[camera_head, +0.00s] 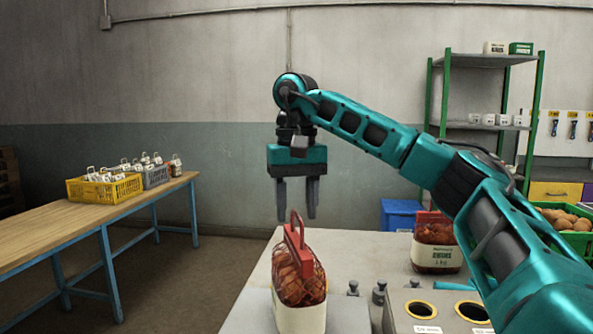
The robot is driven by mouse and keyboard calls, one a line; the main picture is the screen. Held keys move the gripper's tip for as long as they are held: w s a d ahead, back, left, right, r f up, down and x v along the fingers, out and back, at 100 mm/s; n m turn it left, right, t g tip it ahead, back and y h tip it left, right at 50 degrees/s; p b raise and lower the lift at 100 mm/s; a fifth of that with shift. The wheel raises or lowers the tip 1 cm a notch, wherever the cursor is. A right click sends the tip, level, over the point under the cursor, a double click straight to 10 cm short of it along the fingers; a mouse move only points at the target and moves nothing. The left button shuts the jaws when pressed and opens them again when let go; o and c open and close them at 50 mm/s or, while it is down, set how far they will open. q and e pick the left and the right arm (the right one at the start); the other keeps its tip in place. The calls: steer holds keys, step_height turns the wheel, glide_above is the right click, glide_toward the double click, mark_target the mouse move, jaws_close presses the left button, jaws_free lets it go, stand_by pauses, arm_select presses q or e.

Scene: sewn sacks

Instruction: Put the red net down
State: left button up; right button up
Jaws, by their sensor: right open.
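A red net (299,284) of round onion-like contents, with a red handle and a white label band, stands upright at the near left part of the pale table (348,248). My right gripper (297,200) is open and empty above it, its two fingers pointing down, apart from the handle. A second red net (436,243) with a white printed label stands farther back on the right, partly behind my right arm. My left gripper is not in view.
Small grey weights (378,292) and a grey block with round, yellow-rimmed holes (437,308) stand right of the near net. A wooden table (95,215) with a yellow crate (104,188) is at the left. A green shelf (482,61) stands behind.

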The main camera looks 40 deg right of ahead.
steer(key=shift+r, duration=3.15)
